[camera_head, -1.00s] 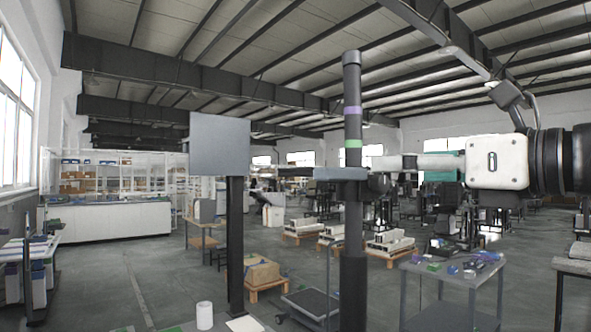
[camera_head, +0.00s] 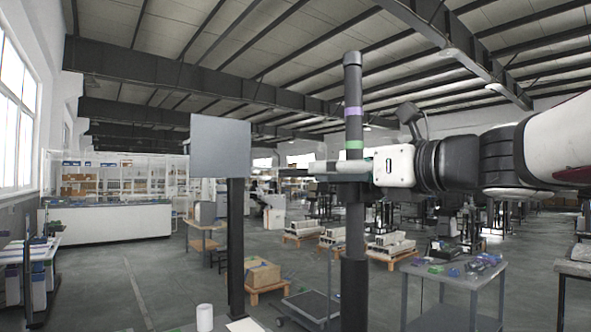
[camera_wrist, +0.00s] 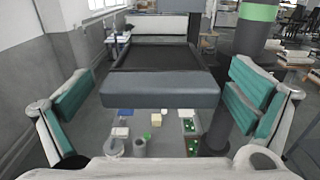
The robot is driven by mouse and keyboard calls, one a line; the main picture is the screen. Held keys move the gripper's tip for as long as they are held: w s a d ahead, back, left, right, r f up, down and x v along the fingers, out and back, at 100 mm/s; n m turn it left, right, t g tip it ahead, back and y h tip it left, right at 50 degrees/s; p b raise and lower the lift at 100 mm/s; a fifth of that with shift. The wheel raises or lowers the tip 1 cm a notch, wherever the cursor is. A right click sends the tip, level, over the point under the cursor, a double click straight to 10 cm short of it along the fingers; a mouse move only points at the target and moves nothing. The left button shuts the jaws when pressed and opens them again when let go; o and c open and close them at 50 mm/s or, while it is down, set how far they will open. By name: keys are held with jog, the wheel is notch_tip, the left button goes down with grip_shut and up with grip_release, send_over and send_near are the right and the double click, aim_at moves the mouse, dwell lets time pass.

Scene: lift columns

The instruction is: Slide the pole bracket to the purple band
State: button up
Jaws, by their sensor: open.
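The dark pole (camera_head: 352,215) stands upright in the head view, with a purple band (camera_head: 353,111) above a green band (camera_head: 353,145). The grey pole bracket (camera_head: 345,178) is around or against the pole just below the green band and juts left. In the wrist view the bracket (camera_wrist: 160,90) is a broad dark block between my fingers, and the green band (camera_wrist: 258,12) shows on the pole at right. My gripper (camera_wrist: 160,100) is open, with one teal-padded finger on each side of the bracket and visible gaps. In the head view my gripper (camera_head: 328,167) partly hides the bracket.
A grey square panel (camera_head: 220,147) on a dark post stands left of the pole. A work table (camera_head: 455,277) with small items is at lower right. A box on a pallet (camera_head: 262,273) and a cart (camera_head: 312,305) are on the floor. Space above the bracket along the pole looks clear.

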jog(key=c, duration=1.6)
notch_tip(320, 180, up, 12)
jog(key=p, duration=0.9)
jog(key=shift+p, duration=0.3)
jog(key=o, duration=1.6)
jog(key=shift+f, duration=0.15)
jog(key=v, duration=1.2)
